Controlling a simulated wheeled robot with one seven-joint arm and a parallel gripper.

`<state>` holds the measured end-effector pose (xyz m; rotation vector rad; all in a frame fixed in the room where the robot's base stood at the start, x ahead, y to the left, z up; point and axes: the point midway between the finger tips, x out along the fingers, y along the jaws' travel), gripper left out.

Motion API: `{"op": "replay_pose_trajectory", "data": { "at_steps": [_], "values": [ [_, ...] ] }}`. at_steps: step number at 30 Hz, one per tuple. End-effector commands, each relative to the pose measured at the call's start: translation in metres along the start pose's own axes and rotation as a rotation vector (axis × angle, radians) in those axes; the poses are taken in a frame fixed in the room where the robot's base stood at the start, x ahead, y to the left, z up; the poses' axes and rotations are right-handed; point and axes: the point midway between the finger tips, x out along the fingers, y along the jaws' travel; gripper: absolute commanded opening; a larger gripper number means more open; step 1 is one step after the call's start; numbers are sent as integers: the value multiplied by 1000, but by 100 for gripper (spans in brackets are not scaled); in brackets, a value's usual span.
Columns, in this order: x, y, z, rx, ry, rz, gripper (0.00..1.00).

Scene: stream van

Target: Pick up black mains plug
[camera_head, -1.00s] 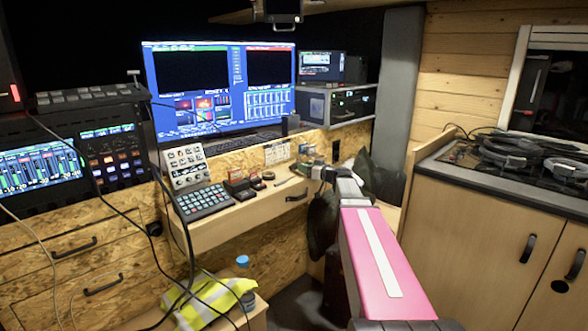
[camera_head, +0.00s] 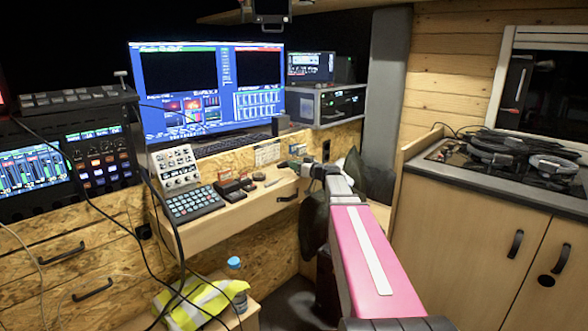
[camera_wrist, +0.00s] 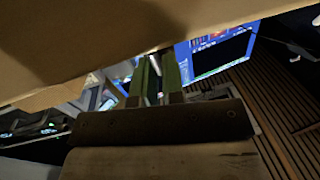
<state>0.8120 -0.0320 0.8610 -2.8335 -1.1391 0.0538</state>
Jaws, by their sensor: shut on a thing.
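My gripper (camera_head: 296,164) is at the back right of the wooden desk (camera_head: 226,218), close to its surface. In the wrist view its two green fingers (camera_wrist: 157,80) are close together, with a small thing between them. That thing is mostly hidden by the fingers, and its shape is not clear; it fits the black mains plug, but I cannot make out pins or a cable. No other mains plug can be made out on the desk. Small dark items (camera_head: 232,188) lie left of the gripper.
A keypad (camera_head: 190,203) and a control panel (camera_head: 175,168) stand on the desk's left part. The big monitor (camera_head: 190,85) and a rack unit (camera_head: 325,103) are behind. A dark chair (camera_head: 316,222) is beside my arm. Cables hang in front at left.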

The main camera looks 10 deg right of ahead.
Motion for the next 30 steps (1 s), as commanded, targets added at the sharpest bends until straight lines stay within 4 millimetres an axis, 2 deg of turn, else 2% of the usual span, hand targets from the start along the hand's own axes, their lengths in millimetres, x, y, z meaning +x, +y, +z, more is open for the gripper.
{"op": "replay_pose_trajectory", "data": {
  "at_steps": [6,15,21,27,30],
  "values": [
    [0,-3,-31,-3,1,0,0],
    [15,-69,-62,-2,1,-2,0],
    [23,-99,-78,-3,1,-1,0],
    [29,-116,-86,-1,1,0,0],
    [31,-111,-89,-1,1,6,0]
  ]
}}
